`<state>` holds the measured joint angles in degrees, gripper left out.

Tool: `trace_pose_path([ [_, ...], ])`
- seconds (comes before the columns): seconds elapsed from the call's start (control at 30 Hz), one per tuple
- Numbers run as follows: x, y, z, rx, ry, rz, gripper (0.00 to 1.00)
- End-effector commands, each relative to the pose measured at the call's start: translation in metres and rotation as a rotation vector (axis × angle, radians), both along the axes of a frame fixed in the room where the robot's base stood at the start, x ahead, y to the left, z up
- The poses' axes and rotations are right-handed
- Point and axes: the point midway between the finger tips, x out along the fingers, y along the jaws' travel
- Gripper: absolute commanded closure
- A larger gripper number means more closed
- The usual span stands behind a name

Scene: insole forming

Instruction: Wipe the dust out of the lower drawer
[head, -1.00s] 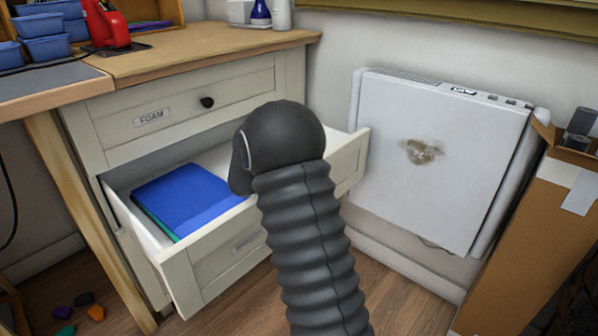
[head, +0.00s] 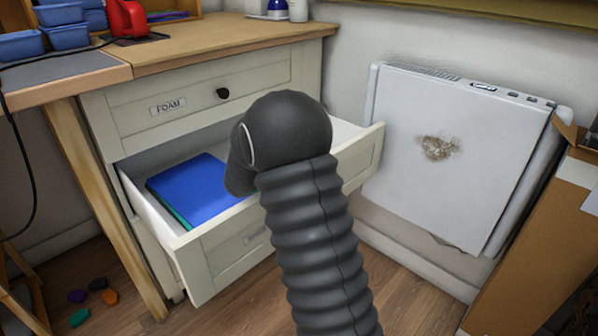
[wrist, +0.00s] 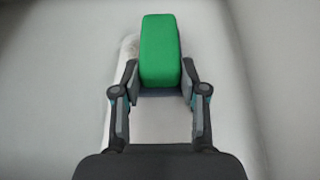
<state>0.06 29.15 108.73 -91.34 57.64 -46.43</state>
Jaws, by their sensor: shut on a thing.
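The lower drawer (head: 228,254) is pulled open under the shut FOAM drawer. Blue sheets (head: 200,188) with green edges below them lie in its left part. My arm hides much of its right part in the head view. In the wrist view my gripper (wrist: 160,88) is shut on a green block (wrist: 160,45), probably a sponge. The block is over a pale grey surface (wrist: 60,90) that looks like the drawer floor. A whiter strip (wrist: 155,125) runs under the gripper, with a speckled patch at its upper left edge. Whether the block touches the floor, I cannot tell.
The upper drawer (head: 200,100) is shut above. A white panel (head: 450,190) with a brown stain stands against the wall at right. A cardboard box (head: 535,240) is at far right. Small coloured pieces (head: 95,292) lie on the floor at lower left.

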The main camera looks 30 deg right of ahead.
Motion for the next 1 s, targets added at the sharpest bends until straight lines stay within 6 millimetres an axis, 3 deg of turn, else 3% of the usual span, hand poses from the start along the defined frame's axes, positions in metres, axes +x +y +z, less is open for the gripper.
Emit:
trace_pose_path([
  [0.63,-0.013,0.037,-0.003,0.001,0.001,0.001,0.92],
  [1.0,0.007,0.044,-0.001,0.001,0.002,0.003,0.92],
])
